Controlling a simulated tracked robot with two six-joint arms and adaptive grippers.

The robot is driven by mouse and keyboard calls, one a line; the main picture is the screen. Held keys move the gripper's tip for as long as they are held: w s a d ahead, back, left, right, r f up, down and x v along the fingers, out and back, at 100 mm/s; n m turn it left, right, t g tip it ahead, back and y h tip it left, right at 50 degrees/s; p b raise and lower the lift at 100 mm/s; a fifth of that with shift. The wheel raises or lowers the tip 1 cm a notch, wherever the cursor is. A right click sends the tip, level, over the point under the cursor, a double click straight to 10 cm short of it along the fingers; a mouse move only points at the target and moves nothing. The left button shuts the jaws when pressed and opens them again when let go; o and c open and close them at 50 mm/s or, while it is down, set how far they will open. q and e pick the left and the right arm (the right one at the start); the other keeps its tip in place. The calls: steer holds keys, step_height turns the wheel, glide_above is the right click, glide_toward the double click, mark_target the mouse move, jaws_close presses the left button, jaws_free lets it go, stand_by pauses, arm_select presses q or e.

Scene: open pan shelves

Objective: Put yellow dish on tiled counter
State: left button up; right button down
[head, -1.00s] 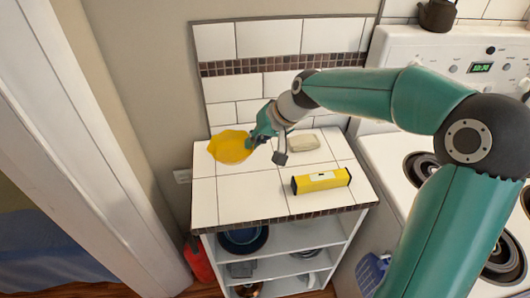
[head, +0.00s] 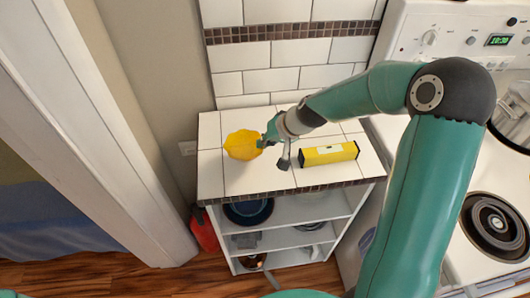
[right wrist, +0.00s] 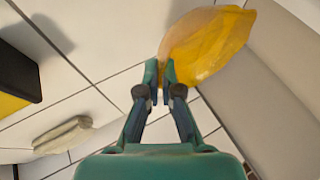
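The yellow dish (head: 242,146) is at the back left of the tiled counter (head: 235,185) in the head view. It also shows in the right wrist view (right wrist: 215,42), tilted in that picture, at the fingertips. My right gripper (head: 268,140) reaches in from the right to the dish's right edge. In the right wrist view its two fingers (right wrist: 162,72) are close together with the dish's rim between them. I cannot tell whether the dish's underside touches the tiles. My left gripper is not in view.
A yellow and black box (head: 328,153) lies on the counter right of my gripper. A pale soap-like bar (right wrist: 62,134) shows in the right wrist view. A tiled wall (head: 285,80) stands behind. A stove (head: 450,150) is at the right. The counter's front left is clear.

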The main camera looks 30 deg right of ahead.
mark_target(265, 159)
step_height(265, 159, down, 4)
steer(key=shift+f+b, duration=0.1)
steer(key=shift+b, duration=0.9)
steer(key=c, duration=1.6)
jaws_free()
steer(key=shift+s+r, duration=0.15)
steer(key=shift+r, duration=0.15)
steer(key=p+v, duration=0.1)
steer(key=v, duration=1)
steer(key=shift+s+r, duration=0.15)
steer(key=shift+s, duration=0.05)
